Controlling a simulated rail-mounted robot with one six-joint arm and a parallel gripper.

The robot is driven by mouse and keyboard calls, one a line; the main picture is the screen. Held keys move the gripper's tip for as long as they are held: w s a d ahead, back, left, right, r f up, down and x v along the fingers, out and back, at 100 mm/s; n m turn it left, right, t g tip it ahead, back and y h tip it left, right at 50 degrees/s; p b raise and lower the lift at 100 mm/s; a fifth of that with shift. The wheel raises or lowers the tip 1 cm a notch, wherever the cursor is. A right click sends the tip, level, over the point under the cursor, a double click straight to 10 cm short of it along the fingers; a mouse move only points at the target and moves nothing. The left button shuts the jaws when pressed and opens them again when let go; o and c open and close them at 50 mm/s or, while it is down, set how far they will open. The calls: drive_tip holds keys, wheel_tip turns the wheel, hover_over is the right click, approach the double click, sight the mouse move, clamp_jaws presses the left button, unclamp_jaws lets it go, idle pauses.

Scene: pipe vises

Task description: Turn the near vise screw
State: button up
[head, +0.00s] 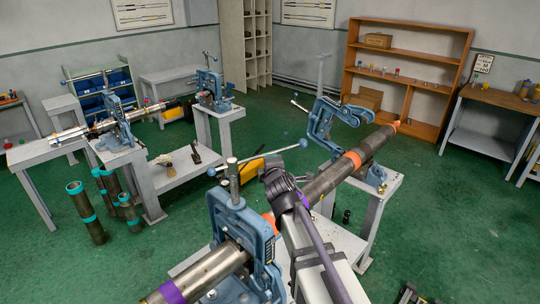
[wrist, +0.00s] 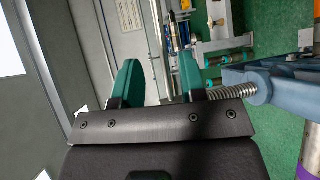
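The near vise (head: 224,215) is a blue yoke at the bottom centre of the head view. Its screw (head: 232,180) stands upright out of the top, with a long handle bar (head: 285,150) across its upper end. In the wrist view the threaded screw (wrist: 238,92) enters the blue yoke (wrist: 285,78) at right. My gripper (head: 272,174) is just right of the screw in the head view. The wrist view shows its two green fingers (wrist: 158,80) apart with nothing between them. The screw shows behind the right finger; I cannot tell if they touch.
A steel pipe (head: 332,177) with orange bands runs from the near vise to another vise (head: 325,118) with a tilted yoke. Two more vises (head: 116,128) stand at left. Pipes (head: 84,212) stand on the floor. Green floor (head: 465,210) at right is mostly clear.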

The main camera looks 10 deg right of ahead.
drive_tip(key=w, duration=0.3)
drive_tip(key=w+f+b, duration=0.1)
drive_tip(key=w, duration=0.5)
drive_tip(key=shift+d+f, duration=0.3)
drive_tip(key=shift+s, duration=0.1)
clamp_jaws()
